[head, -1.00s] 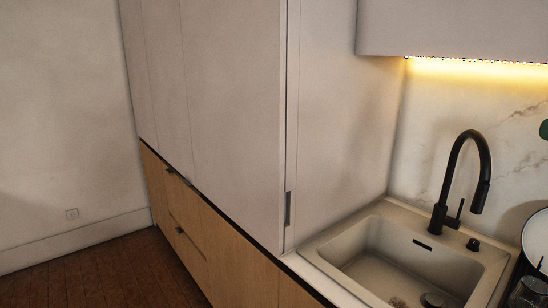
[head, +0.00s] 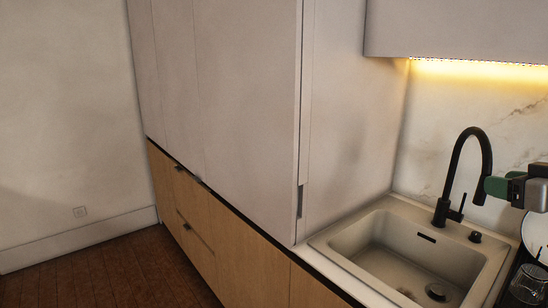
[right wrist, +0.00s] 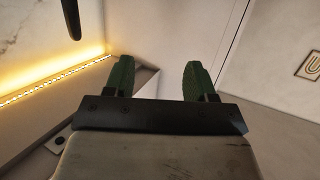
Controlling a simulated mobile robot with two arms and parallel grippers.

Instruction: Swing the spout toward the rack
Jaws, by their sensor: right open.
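The black faucet (head: 462,165) stands upright behind the sink, and its arched spout comes down toward the right. A dark piece, likely the spout's end (right wrist: 71,18), shows at upper left there, outside the fingers. The rack is only partly in view at the right edge. My left gripper is not in view.
The beige sink (head: 352,236) is set into the counter, its basin open. A white plate (head: 535,232) and a clear glass (head: 527,284) stand at the right edge. A tall white cabinet (head: 245,110) rises left of the sink, and a wall cabinet (head: 460,30) hangs above.

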